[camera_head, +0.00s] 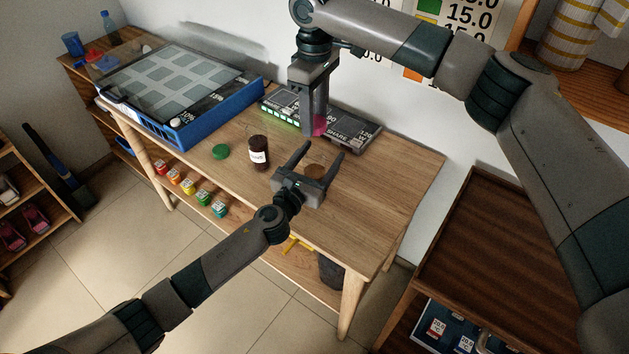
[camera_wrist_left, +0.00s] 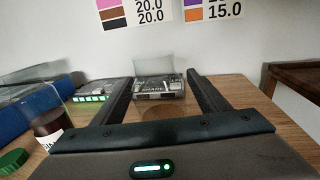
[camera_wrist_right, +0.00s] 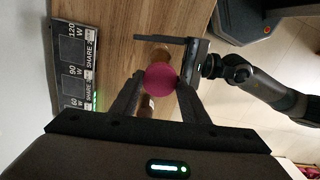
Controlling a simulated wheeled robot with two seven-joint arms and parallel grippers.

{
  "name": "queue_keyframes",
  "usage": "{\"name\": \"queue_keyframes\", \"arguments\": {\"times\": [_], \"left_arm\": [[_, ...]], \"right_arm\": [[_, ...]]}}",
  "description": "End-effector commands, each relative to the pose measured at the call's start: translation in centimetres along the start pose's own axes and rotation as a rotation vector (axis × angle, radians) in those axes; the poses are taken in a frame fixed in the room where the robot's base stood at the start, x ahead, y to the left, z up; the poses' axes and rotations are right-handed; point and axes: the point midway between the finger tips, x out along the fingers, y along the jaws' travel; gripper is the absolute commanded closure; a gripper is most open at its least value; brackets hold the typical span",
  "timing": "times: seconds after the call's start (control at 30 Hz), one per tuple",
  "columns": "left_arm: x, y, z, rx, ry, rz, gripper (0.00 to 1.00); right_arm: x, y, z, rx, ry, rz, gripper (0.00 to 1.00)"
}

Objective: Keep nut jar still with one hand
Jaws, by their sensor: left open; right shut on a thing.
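A clear jar with dark brown contents and a white label (camera_head: 258,152) stands open on the table; it also shows in the left wrist view (camera_wrist_left: 46,126). The label is too small to read. My left gripper (camera_head: 320,149) is open, low over the table, right of this jar. A small round brown thing (camera_head: 316,171) lies between its fingers, apparently in a clear vessel; I cannot tell which one is the nut jar. My right gripper (camera_wrist_right: 160,88) is shut on a magenta round thing (camera_wrist_right: 160,79), above and behind the left fingers. A green lid (camera_head: 220,151) lies left of the labelled jar.
A grey device with lit green keys (camera_head: 345,132) stands along the wall behind the grippers. A blue tray with grey squares (camera_head: 215,116) fills the table's left end. The table's right end (camera_head: 400,180) is clear. Small coloured jars stand on the shelf below.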

Motion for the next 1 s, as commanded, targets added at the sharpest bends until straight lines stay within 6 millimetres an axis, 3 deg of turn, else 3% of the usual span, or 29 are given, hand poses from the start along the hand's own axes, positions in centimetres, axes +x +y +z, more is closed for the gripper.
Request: {"name": "queue_keyframes", "arguments": {"times": [0.43, 0.7, 1.0], "left_arm": [[0.7, 0.0, 0.0, 0.0, 0.001, -0.001, 0.32], [0.7, 0.0, 0.0, -0.001, 0.001, -0.001, 0.95], [0.7, 0.0, -0.1, -0.001, 0.001, 0.0, 0.94]], "right_arm": [[0.0, 0.0, 0.0, 0.0, 0.0, 0.0, 0.8], [0.0, 0.0, 0.0, 0.0, 0.0, 0.0, 0.8], [2.0, -0.1, 0.0, 0.0, -0.002, -0.001, 0.8]]}}
